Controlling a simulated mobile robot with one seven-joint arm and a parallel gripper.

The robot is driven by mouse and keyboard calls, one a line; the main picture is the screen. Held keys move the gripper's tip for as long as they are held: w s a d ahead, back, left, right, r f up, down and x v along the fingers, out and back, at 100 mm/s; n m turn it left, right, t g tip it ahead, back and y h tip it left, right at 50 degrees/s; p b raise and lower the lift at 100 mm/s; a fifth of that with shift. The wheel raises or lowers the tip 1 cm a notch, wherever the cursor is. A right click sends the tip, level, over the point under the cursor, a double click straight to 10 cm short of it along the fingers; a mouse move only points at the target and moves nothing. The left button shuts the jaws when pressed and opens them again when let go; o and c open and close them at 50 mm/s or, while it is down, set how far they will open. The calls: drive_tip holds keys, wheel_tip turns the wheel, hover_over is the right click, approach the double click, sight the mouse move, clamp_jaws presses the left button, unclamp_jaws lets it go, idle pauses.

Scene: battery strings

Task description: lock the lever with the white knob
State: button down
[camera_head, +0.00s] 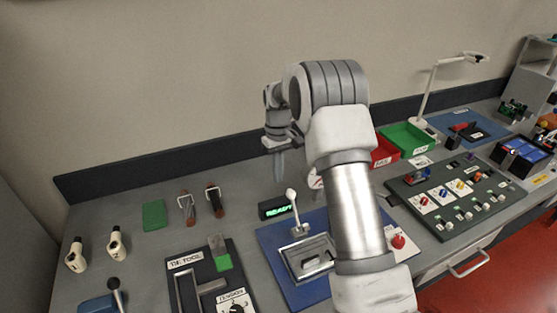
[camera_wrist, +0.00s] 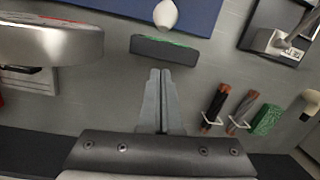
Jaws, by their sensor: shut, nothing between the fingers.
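The white knob (camera_head: 291,194) tops a short lever (camera_head: 296,213) that rises from a metal fixture (camera_head: 308,257) on a blue plate (camera_head: 270,236). The lever stands raised, leaning a little back toward the wall. My gripper (camera_head: 278,176) is shut and empty, pointing down in the air near the wall side of the knob, apart from it. In the wrist view the white knob (camera_wrist: 166,14) shows at the top, beyond my closed fingertips (camera_wrist: 160,73). The lever below the knob is hidden there.
A display box (camera_head: 274,207) reading READY stands close to the lever, and also shows in the wrist view (camera_wrist: 165,50) beyond the fingertips. My arm covers part of the blue plate. A red button (camera_head: 398,241), a green bin (camera_head: 408,138) and a switch panel (camera_head: 440,220) lie to the right.

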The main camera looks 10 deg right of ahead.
sight(291, 194)
drive_tip(key=shift+s+d+f, duration=0.1)
drive_tip(key=shift+s+f, duration=0.15)
drive_tip(key=shift+f, duration=0.35)
drive_tip(key=shift+s+f, duration=0.2)
drive_tip(key=shift+f, duration=0.35)
drive_tip(key=shift+s+d+r+p, duration=0.25)
drive_tip(key=shift+s+d+r, duration=0.1)
drive_tip(key=shift+s, duration=0.35)
drive_tip(key=shift+s+d+r+p, duration=0.25)
drive_tip(key=shift+s+r, duration=0.1)
drive_tip(key=shift+s, duration=0.35)
drive_tip(key=shift+s+b, duration=0.1)
drive_tip(key=shift+b, duration=0.3)
drive_tip(key=shift+s+r+t, duration=0.2)
drive_tip(key=shift+t, duration=0.2)
